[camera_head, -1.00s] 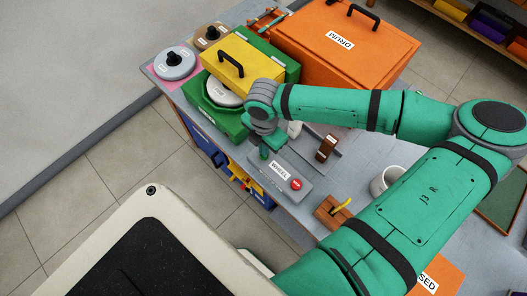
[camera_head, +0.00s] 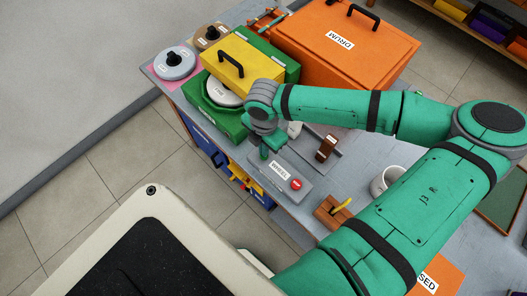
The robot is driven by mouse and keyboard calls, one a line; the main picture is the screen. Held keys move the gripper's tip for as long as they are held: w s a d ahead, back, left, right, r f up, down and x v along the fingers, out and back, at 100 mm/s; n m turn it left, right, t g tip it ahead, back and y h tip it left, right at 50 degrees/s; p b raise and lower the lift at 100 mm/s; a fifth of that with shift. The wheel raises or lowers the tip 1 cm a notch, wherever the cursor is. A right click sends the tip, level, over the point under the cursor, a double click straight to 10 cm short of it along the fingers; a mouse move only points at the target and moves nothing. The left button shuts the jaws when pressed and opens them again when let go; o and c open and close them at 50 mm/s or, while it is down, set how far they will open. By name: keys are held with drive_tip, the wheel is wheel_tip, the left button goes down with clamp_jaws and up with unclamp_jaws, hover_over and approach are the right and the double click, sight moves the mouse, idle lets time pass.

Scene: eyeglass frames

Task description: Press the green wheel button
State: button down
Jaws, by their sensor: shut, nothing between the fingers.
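A grey control box (camera_head: 285,191) labelled WHEEL lies on the workbench in the head view. Its red button (camera_head: 296,184) shows at the right end of the box. I cannot make out a separate green button; the box's left end is partly hidden behind my gripper. My gripper (camera_head: 264,153) is shut and empty, pointing down at the left end of the box. Its tip is green, so I cannot tell it from a green button there, nor whether it touches the box.
A green machine (camera_head: 218,119) with a yellow lid (camera_head: 262,66) stands left behind my gripper. An orange DRUM box (camera_head: 375,62) is at the back.

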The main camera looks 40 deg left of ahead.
drive_tip(key=shift+f, duration=0.85)
idle(0.7)
drive_tip(key=shift+r, duration=2.85)
